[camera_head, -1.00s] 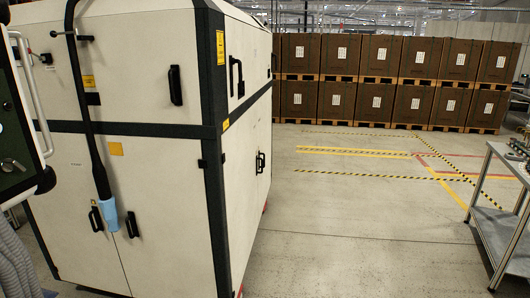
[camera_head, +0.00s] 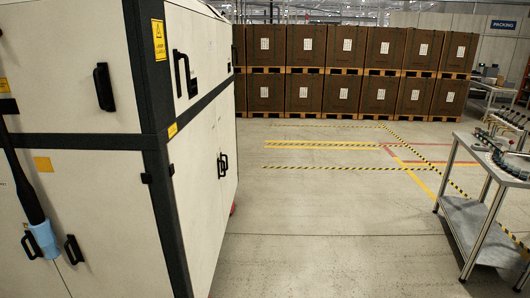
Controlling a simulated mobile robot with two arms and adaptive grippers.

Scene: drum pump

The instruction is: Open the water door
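A large white machine cabinet (camera_head: 95,180) with dark corner frames fills the left of the head view. Its front has two lower doors with black handles (camera_head: 74,249) near the bottom left, and an upper panel with a black handle (camera_head: 104,87). Its right side has lower doors with a pair of black handles (camera_head: 223,165) and an upper panel with a handle (camera_head: 181,73). All the doors in view look shut. I cannot tell which one is the water door. Neither of my grippers is in view.
Stacked brown boxes on pallets (camera_head: 345,75) line the back. The floor (camera_head: 330,225) between is clear, with striped tape markings.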

